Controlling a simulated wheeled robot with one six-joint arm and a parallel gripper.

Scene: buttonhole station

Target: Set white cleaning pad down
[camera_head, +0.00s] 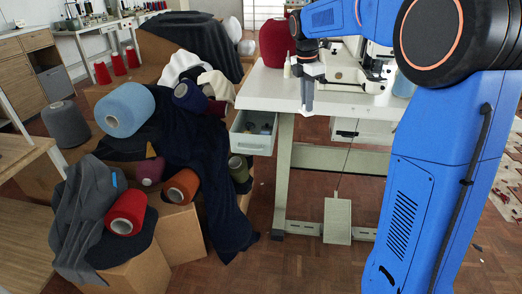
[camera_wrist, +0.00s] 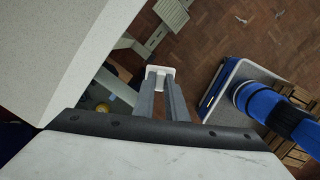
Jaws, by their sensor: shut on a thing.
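The white cleaning pad (camera_wrist: 160,71) shows at the tips of my gripper (camera_wrist: 160,86) in the wrist view. The two grey fingers are close together and shut on it. In the head view my gripper (camera_head: 307,104) points down at the front edge of the white sewing table (camera_head: 270,90), and the pad is too small there to make out clearly. In the wrist view the tabletop (camera_wrist: 60,50) lies to the left of the fingers, and the pad appears over the space beyond its edge, above the floor.
A sewing machine (camera_head: 345,75) and a red yarn cone (camera_head: 276,44) stand on the table. An open drawer (camera_head: 252,143) juts out below its left end. Boxes with dark cloth (camera_head: 190,150) and several yarn cones crowd the left. A foot pedal (camera_head: 337,220) is under the table.

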